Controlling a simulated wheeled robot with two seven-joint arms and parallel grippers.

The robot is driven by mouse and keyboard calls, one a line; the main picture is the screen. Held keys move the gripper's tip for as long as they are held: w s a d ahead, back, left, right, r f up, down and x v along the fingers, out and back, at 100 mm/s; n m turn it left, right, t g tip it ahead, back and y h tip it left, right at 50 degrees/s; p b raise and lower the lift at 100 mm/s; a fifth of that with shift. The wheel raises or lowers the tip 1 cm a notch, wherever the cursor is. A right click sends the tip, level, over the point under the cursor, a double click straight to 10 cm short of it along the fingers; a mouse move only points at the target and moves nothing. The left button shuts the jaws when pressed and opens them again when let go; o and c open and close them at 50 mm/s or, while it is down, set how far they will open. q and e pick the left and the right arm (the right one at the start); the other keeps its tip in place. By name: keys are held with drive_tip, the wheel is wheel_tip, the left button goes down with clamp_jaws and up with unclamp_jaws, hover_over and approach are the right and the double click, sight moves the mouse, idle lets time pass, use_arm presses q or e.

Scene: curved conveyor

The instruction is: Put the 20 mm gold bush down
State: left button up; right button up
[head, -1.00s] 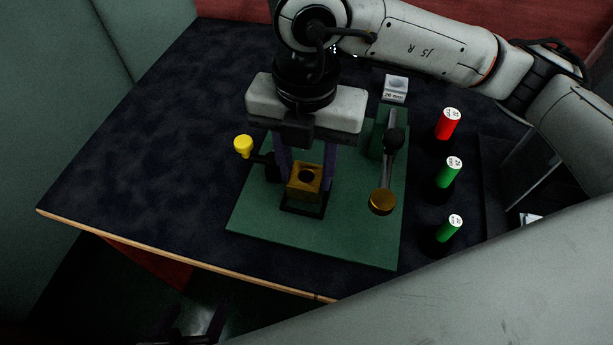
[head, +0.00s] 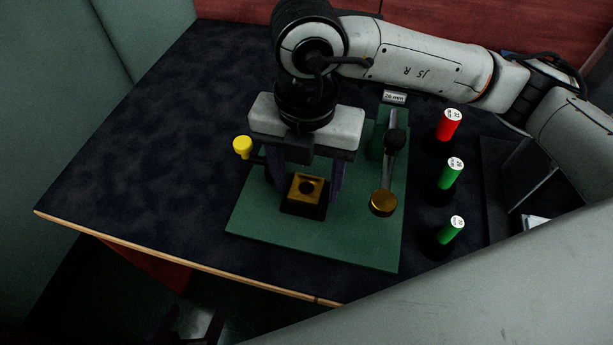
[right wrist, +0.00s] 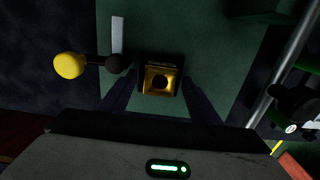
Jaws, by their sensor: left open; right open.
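The gold bush (head: 299,182), a square block with a round hole in its top, sits in a black square holder (head: 301,209) on a green plate (head: 318,237). In the right wrist view the bush (right wrist: 150,80) is upright and level in that holder. My right gripper (head: 305,192) is directly above, with its fingers open on either side of the bush and a gap on each side in the right wrist view. My left gripper (head: 193,325) is open and empty at the bottom of the head view, below the table's front edge, in shadow.
A yellow knob (head: 242,147) stands left of the holder. Red (head: 448,125) and green (head: 451,173) labelled cylinders stand further right. The table's left side is clear.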

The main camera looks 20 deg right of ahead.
wheel_tip(320, 180, up, 12)
drive_tip(key=p, duration=0.1)
drive_tip(key=shift+r+p, duration=0.15)
drive_tip(key=shift+p, duration=0.15)
drive_tip(key=shift+c, duration=0.2)
idle(1.0)
